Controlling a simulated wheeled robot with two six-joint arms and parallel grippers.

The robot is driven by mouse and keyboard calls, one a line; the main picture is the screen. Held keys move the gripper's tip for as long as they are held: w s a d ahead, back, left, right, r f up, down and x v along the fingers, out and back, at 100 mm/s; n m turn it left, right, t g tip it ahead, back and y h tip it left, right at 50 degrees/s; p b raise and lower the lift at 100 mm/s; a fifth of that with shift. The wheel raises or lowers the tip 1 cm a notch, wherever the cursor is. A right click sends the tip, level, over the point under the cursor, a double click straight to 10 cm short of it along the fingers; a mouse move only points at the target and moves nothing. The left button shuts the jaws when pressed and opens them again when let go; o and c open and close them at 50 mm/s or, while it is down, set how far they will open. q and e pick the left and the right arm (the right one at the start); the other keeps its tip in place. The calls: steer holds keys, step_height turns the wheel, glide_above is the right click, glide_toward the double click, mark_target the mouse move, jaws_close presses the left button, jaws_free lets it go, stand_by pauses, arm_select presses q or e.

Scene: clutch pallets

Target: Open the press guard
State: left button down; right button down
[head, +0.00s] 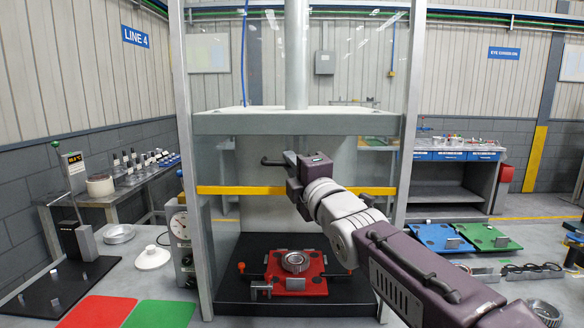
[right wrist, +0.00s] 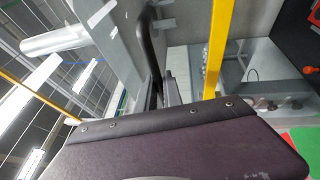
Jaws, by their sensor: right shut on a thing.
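The press guard is a clear panel in the press frame, with a yellow bar (head: 240,190) across it and a black handle (head: 271,161) above the bar. My right gripper (head: 291,160) is shut on the handle at the front of the press. In the right wrist view the dark handle (right wrist: 147,50) runs to the gripper's fingers (right wrist: 170,90), with the yellow bar (right wrist: 218,50) beside it. The gripper body hides much of the grip. Below the yellow bar, the press bed shows. My left gripper is not in view.
A red pallet (head: 276,279) with a metal ring part (head: 295,262) sits on the black press bed (head: 232,292). Red (head: 98,312) and green (head: 160,314) mats lie at front left. Blue (head: 440,238) and green (head: 488,236) pallets lie right.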

steer(key=c, duration=1.5)
jaws_free()
steer(key=b+v, duration=0.2)
steer(key=v, duration=0.7)
